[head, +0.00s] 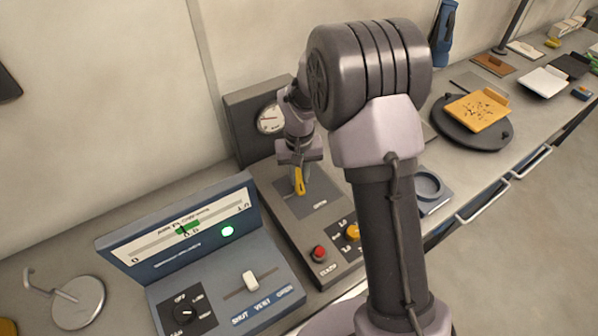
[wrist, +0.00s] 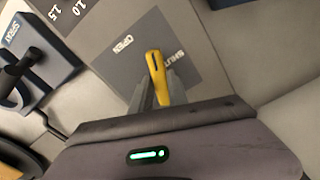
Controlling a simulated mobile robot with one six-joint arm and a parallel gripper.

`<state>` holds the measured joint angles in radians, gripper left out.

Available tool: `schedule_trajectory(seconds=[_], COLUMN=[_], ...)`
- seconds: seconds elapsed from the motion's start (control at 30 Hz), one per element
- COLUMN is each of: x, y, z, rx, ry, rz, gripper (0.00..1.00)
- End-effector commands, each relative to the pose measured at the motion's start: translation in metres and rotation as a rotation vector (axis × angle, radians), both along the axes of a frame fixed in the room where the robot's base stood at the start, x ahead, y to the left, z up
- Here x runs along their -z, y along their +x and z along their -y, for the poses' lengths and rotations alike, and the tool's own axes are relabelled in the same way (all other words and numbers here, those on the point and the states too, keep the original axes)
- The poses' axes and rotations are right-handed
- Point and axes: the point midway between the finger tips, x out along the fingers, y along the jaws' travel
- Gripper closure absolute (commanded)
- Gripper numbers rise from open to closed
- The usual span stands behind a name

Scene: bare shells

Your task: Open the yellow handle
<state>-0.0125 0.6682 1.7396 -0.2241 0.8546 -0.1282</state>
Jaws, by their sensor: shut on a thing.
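The yellow handle (head: 299,181) stands on a dark plate on the grey panel box with the round gauge, in the middle of the head view. In the wrist view the yellow handle (wrist: 156,72) lies between my fingers, over the dark label plate (wrist: 130,55) marked OPEN and SHUT. Its far end points toward the gap between the two words. My gripper (wrist: 155,88) is shut on the handle from above; it also shows in the head view (head: 299,172). The fingers hide part of the handle and its pivot.
A blue-grey console (head: 240,290) with a lit green lamp and a slider stands to the left. A red button (head: 319,253) and a yellow knob (head: 352,231) sit in front of the handle. A dark round stand (head: 470,125) is farther right.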

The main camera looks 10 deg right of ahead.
Motion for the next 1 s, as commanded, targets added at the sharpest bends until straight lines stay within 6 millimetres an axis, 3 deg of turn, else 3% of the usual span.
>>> schedule_trajectory(seconds=[0.5, 1.0], x=[-0.0013, -0.0005], y=[0.0004, 0.0005], z=[-0.0001, -0.0001], rx=[-0.338, -0.414], ry=[0.000, 0.000], rz=[0.001, 0.002], gripper=[1.00, 1.00])
